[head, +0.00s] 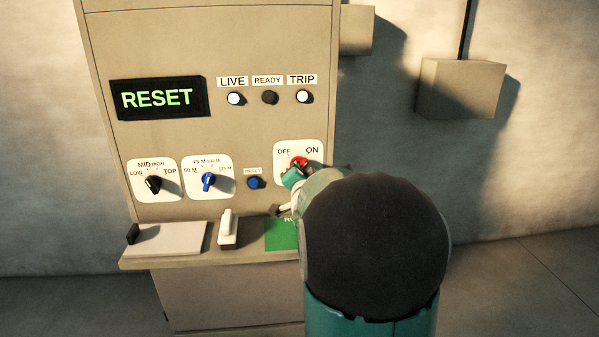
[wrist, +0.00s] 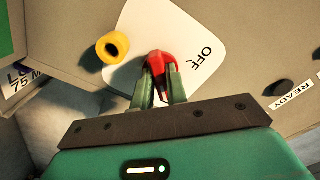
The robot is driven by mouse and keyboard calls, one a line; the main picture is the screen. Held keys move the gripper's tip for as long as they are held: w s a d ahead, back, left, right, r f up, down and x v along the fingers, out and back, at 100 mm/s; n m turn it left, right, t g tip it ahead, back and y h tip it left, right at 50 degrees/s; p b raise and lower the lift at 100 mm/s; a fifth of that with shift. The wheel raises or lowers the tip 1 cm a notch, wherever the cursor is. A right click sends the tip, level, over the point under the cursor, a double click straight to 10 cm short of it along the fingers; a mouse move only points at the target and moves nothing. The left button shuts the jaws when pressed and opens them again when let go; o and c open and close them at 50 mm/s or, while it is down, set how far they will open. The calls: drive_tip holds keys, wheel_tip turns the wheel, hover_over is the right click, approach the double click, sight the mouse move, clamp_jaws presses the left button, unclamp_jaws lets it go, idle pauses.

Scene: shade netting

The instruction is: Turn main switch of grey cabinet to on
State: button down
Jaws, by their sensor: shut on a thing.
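The grey cabinet (head: 225,55) looks beige-grey in this light and stands upright in the head view. Its main switch is a red knob (head: 298,162) on a white plate (head: 282,151) marked OFF at upper left and ON at upper right. My gripper (wrist: 160,75) is shut on the red knob (wrist: 158,62), one finger on each side. OFF is readable on the plate in the wrist view; ON is not seen there. My fingers cover part of the knob, so I cannot tell which mark it points to. My arm covers the plate's lower part in the head view.
The display (head: 158,98) reads RESET. LIVE (head: 234,98) and TRIP (head: 303,97) lamps look white, READY (head: 270,97) dark. Black (head: 153,184) and blue (head: 208,180) selectors and a blue button (head: 254,183) sit left of the switch. A yellow ring-like part (wrist: 113,47) is beside my fingers.

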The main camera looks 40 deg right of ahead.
drive_tip(key=c, duration=1.4)
unclamp_jaws()
drive_tip(key=shift+s, duration=0.1)
drive_tip(key=v, duration=1.3)
drive_tip(key=shift+s+a, duration=0.2)
drive_tip(key=shift+a, duration=0.1)
drive_tip(key=w+a+f+n+g+y, duration=0.15)
drive_tip(key=a+n+y, duration=0.3)
drive_tip(key=a, duration=0.55)
drive_tip(key=s+a+f+n+g+y, duration=0.2)
drive_tip(key=s+a+n+g, duration=0.2)
drive_tip(key=s+a, duration=0.3)
drive_tip(key=s+a+f+n+g+y, duration=0.2)
drive_tip(key=s+a+n, duration=0.5)
drive_tip(key=a, duration=0.4)
drive_tip(key=shift+s+a+f+g+y, duration=0.2)
drive_tip(key=shift+s+a+g+y, duration=0.25)
drive_tip(key=shift+g+y, duration=0.4)
